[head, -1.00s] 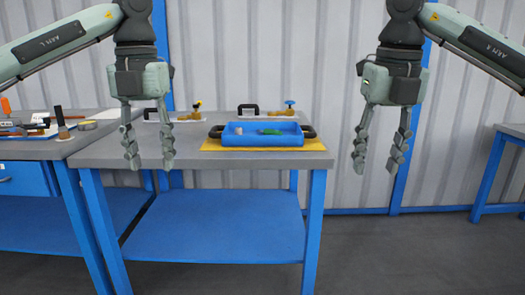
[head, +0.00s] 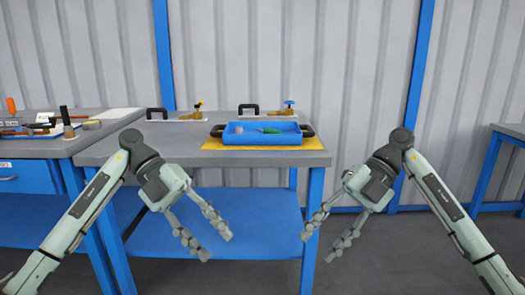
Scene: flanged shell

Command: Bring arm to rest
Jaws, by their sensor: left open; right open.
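My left gripper (head: 216,245) is open and empty. It hangs in front of the table, below the level of its top, tilted down and to the right. My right gripper (head: 322,242) is open and empty. It hangs in front of the table's right leg, tilted down and to the left. Both arms come up from the lower corners of the head view and bend down at the wrist. Neither gripper appears to touch anything.
A grey-topped table (head: 180,150) with a blue lower shelf (head: 265,240) stands ahead. A blue tray (head: 262,140) with small items sits on a yellow mat (head: 312,144). A tool bench (head: 30,150) stands left, another table (head: 512,130) far right. Floor at right is clear.

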